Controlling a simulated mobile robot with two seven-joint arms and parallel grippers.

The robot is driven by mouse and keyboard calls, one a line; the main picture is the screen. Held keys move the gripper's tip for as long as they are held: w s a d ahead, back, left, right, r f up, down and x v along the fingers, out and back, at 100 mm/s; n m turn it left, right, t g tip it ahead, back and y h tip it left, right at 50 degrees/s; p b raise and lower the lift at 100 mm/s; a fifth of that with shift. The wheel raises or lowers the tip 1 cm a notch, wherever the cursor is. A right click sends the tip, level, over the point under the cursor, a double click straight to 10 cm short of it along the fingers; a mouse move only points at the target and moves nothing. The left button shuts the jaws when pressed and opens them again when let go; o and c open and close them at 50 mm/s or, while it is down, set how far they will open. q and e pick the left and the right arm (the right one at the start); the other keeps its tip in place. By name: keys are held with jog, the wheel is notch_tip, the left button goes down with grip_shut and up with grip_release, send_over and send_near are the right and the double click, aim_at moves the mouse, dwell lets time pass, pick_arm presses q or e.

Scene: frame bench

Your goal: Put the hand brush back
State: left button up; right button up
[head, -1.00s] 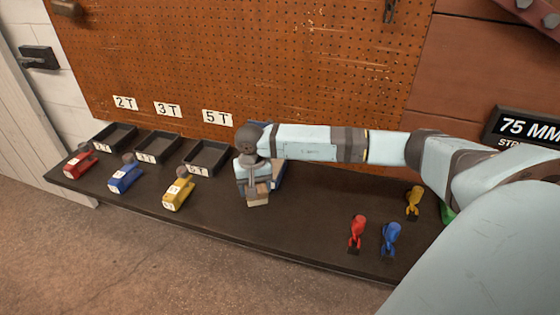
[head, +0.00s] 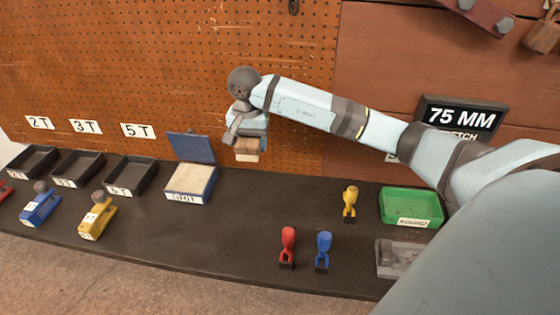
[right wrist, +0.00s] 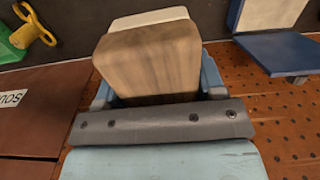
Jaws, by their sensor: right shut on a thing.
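The hand brush (head: 246,155), a wooden block with a pale underside, is held in my right gripper (head: 249,136). It hangs above the back of the dark bench (head: 240,238), before the pegboard, clear of the bench top. In the right wrist view the brush's wooden block (right wrist: 150,62) fills the space between the blue fingers, with a pale strip along its far edge. My right gripper is shut on it. My left gripper is out of view.
An open blue box (head: 188,184) with pale contents stands left of the brush. Black trays (head: 128,176) and small coloured blocks (head: 97,217) lie further left. Red, blue and yellow clips (head: 349,203), a green bin (head: 408,208) and a grey fixture (head: 396,262) are right. Mid-bench is clear.

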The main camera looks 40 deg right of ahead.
jog(key=shift+s+d+r, duration=0.15)
jog(key=shift+d+r, duration=0.2)
jog(key=shift+d, duration=0.35)
send_over(260, 196)
notch_tip(260, 196, down, 14)
jog(key=shift+f, duration=1.2)
notch_tip(260, 196, down, 3)
jog(key=shift+f, duration=0.15)
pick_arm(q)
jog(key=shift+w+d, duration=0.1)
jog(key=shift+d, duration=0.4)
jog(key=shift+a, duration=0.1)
pick_arm(e)
jog(key=shift+f, duration=0.2)
jog(key=o, duration=0.9)
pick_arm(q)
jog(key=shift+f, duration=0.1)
